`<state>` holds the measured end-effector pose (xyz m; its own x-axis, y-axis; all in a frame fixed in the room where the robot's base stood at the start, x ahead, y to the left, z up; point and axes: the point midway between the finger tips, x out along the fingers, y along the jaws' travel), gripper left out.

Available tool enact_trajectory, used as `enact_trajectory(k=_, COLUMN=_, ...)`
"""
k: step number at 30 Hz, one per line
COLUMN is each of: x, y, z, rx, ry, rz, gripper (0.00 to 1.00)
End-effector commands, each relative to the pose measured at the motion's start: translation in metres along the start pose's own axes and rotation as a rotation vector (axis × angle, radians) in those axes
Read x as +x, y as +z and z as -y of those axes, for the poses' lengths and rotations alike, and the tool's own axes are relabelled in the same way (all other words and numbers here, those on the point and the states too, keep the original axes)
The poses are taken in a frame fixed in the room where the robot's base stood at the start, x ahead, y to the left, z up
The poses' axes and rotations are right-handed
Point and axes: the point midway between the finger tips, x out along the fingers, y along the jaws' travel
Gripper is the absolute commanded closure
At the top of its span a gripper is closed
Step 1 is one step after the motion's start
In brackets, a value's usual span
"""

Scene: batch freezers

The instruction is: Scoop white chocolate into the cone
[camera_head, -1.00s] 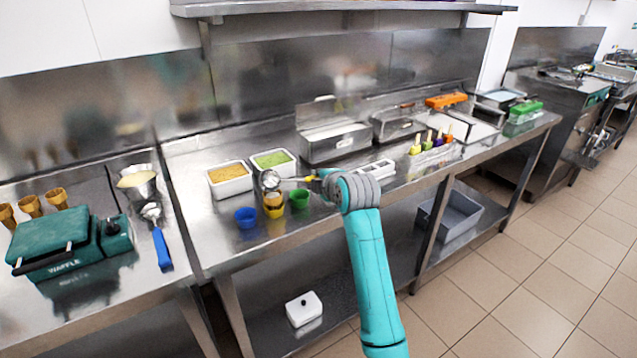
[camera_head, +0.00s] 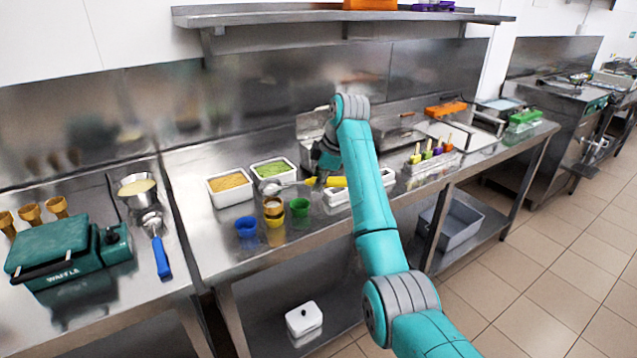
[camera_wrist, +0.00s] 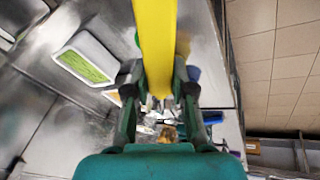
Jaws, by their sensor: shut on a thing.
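My gripper (camera_head: 323,172) is shut on the yellow handle of a scoop (camera_head: 337,181); the handle also fills the top middle of the wrist view (camera_wrist: 155,45). In the head view the metal scoop end (camera_head: 277,187) is just above the cone (camera_head: 273,208), which stands upright in a yellow cup (camera_head: 276,222). Something pale shows at the cone's top, but I cannot tell whether it lies in the cone or belongs to the scoop. In the wrist view a blurred tan shape lies beyond the fingertips. I cannot identify the white chocolate for certain.
A blue cup (camera_head: 246,228) and a green cup (camera_head: 299,208) flank the cone. Behind are white tubs of orange-yellow (camera_head: 229,188) and green (camera_head: 273,171) contents. A white holder (camera_head: 338,197) lies right of the green cup.

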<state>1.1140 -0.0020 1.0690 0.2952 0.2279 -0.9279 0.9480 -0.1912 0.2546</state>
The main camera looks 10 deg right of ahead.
Motion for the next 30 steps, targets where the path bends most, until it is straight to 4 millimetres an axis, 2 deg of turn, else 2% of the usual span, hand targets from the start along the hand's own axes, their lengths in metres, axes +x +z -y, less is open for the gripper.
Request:
enact_trajectory(k=17, x=-0.001, y=0.0, z=-0.008, rx=0.074, ry=-0.253, rz=0.0, gripper=1.0)
enact_trajectory(k=30, x=-0.022, y=-0.007, z=-0.014, rx=0.073, ry=-0.246, rz=0.0, gripper=1.0)
